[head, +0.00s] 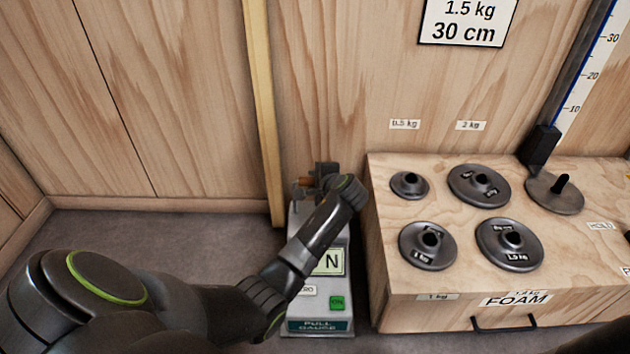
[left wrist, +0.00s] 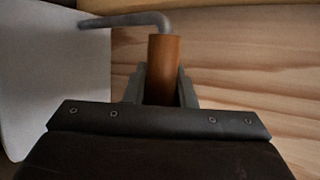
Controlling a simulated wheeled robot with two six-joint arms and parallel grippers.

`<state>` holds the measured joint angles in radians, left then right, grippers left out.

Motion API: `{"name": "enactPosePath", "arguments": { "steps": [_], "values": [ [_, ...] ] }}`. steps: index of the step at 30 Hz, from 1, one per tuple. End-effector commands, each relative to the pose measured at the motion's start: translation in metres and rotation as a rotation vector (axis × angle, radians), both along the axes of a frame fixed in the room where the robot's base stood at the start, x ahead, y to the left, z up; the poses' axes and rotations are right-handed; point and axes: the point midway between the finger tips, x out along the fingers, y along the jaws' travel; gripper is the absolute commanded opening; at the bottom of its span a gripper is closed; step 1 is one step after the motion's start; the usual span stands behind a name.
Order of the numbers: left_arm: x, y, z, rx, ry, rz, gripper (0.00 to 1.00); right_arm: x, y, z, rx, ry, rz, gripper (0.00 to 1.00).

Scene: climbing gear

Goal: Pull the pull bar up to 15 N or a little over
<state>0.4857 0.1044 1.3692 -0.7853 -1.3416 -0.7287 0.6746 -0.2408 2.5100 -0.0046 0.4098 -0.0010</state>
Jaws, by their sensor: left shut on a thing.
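The pull gauge (head: 317,326) is a pale grey box on the floor with a green button and a PULL GAUGE label. Its display (head: 331,262) shows an N, but my left arm covers the rest, so I cannot read the number. The pull bar (head: 302,183) has an orange-brown grip at the gauge's far end; in the left wrist view the grip (left wrist: 164,65) stands between my fingers, with a bent grey rod at its top. My left gripper (head: 328,180) is shut on this grip. My right gripper is not in view.
A wooden box (head: 390,300) stands right of the gauge, with several grey weight discs (head: 509,245) on top and a handle in front. A scale post (head: 575,85) rises behind it. The wooden wall is close behind. The floor (head: 150,230) at left is clear.

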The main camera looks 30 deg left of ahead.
Motion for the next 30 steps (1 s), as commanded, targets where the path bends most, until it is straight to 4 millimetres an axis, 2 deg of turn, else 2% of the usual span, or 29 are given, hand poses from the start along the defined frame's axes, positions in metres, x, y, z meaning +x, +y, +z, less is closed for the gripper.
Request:
{"name": "enactPosePath", "arguments": {
  "steps": [1,3,16,30],
  "values": [
    [0.002,0.001,0.007,0.006,-0.009,0.000,0.00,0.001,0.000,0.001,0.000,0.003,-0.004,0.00],
    [0.002,0.001,0.008,0.006,-0.010,0.000,0.00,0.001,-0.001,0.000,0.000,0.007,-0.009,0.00],
    [0.002,0.001,0.009,0.008,-0.012,0.000,0.00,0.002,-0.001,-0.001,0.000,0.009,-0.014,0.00],
    [0.002,0.001,-0.008,0.008,-0.011,0.001,0.00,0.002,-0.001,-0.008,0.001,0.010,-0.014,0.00]
  ]
}}
